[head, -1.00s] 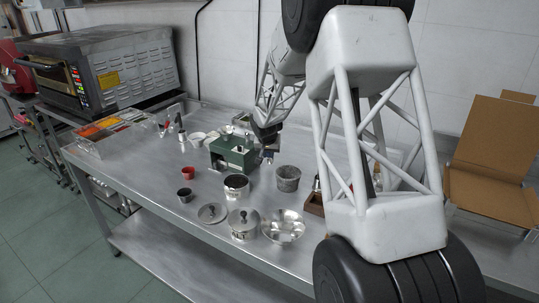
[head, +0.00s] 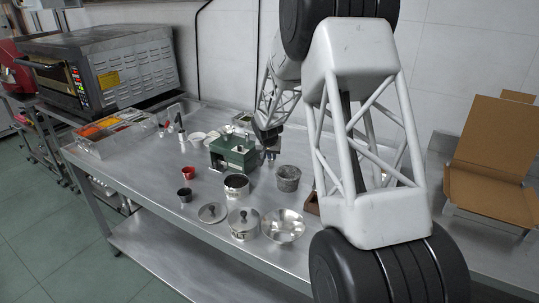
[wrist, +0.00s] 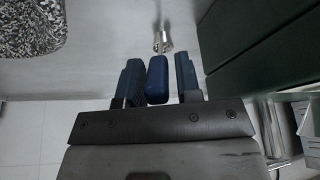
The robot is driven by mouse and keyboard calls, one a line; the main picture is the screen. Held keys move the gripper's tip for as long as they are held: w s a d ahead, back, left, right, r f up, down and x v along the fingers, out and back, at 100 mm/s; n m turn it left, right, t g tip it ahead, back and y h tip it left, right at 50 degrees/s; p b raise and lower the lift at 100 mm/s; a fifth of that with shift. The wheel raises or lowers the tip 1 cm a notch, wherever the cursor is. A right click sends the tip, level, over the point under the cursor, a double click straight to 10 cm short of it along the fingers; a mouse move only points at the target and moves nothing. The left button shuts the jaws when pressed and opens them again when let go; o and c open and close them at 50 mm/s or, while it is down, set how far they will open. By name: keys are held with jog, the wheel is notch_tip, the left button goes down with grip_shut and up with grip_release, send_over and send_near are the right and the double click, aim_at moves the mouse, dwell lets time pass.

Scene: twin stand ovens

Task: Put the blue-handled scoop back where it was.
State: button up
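The blue-handled scoop shows in the wrist view, with its blue handle (wrist: 157,80) between my fingers and a small metal end (wrist: 163,41) beyond it. My gripper (wrist: 160,82) is open around the handle. A narrow gap shows on the handle's right side; on the left, the finger is very close and I cannot tell whether it touches. In the head view my gripper (head: 270,148) is low over the table, just right of the green machine (head: 233,153). The scoop is too small to make out there.
A speckled grey pot (head: 288,179) stands close to my gripper, also at upper left in the wrist view (wrist: 30,25). The green machine's side (wrist: 265,35) is close on the right. Steel pots, a bowl (head: 284,226) and cups stand at the table's front.

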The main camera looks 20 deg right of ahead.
jog(key=shift+o, duration=0.7)
jog(key=shift+r, duration=0.2)
jog(key=v, duration=1.2)
dwell(0.3)
